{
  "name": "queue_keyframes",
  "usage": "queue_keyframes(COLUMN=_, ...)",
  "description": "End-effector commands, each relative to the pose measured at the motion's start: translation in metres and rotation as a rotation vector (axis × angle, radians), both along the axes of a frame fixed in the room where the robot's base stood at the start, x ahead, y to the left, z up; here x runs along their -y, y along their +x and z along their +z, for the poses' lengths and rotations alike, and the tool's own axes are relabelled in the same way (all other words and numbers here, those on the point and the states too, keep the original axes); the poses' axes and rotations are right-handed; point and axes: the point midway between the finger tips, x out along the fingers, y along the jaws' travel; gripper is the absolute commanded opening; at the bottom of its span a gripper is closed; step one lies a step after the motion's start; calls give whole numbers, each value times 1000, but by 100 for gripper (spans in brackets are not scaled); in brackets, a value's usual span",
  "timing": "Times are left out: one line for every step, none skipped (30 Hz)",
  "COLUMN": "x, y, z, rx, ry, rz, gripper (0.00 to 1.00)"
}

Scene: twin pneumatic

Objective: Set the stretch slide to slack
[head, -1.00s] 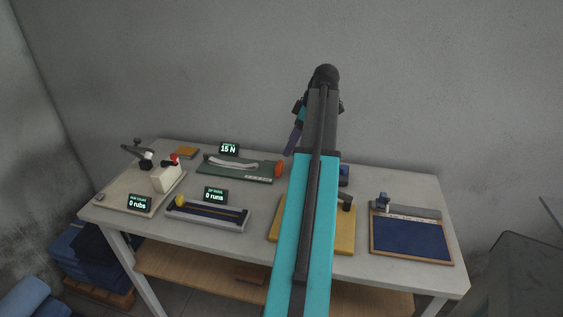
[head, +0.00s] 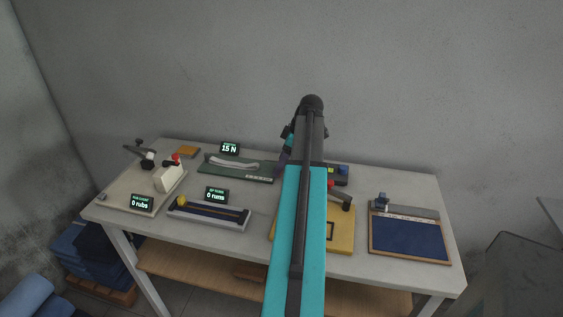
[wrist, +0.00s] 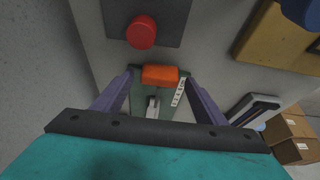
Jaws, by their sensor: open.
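The stretch slide is a green plate (head: 238,172) at the back middle of the bench in the head view, with a pale strip (head: 232,163) along it. A small display (head: 229,148) behind it reads 15 N. Its orange block (wrist: 160,76) shows in the wrist view at the end of the plate; my arm hides it in the head view. My gripper (wrist: 160,73) is open, its two purple fingers on either side of the orange block in the picture. I cannot tell whether they touch it. In the head view my gripper (head: 284,156) is partly hidden by my arm.
A dark box with a red button (wrist: 141,32) sits close beyond the orange block. A yellow board (head: 343,238) and a blue framed panel (head: 410,238) lie to the right. A dark slide unit (head: 208,214) lies in front, and a beige rig (head: 127,192) stands left.

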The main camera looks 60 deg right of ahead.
Motion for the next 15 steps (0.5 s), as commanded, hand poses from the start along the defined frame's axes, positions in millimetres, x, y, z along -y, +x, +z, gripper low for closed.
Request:
queue_keyframes(x=0, y=0, z=-1, rx=0, ry=0, rz=0, gripper=66)
queue_keyframes(x=0, y=0, z=-1, rx=0, ry=0, rz=0, gripper=66)
queue_keyframes(x=0, y=0, z=-2, rx=0, ry=0, rz=0, gripper=66)
queue_keyframes(x=0, y=1, z=-2, rx=0, ry=-1, rz=0, gripper=66)
queue_keyframes(x=0, y=0, z=-2, rx=0, ry=-1, rz=0, gripper=66)
queue_keyframes(x=0, y=0, z=-2, rx=0, ry=-1, rz=0, gripper=66)
queue_keyframes(x=0, y=0, z=-2, rx=0, ry=-1, rz=0, gripper=66)
queue_keyframes(x=0, y=0, z=-2, rx=0, ry=-1, rz=-1, gripper=66)
queue_keyframes(x=0, y=0, z=-1, rx=0, ry=-1, rz=-1, gripper=66)
queue_keyframes(x=0, y=0, z=-1, rx=0, ry=-1, rz=-1, gripper=62)
queue_keyframes(x=0, y=0, z=-1, rx=0, ry=-1, rz=-1, gripper=57)
queue_keyframes(x=0, y=0, z=-1, rx=0, ry=-1, rz=-1, gripper=50)
queue_keyframes(x=0, y=0, z=-1, rx=0, ry=-1, rz=-1, gripper=45)
queue_keyframes(x=0, y=0, z=-1, rx=0, ry=-1, rz=-1, gripper=40)
queue_keyframes(x=0, y=0, z=-1, rx=0, ry=-1, rz=-1, gripper=34)
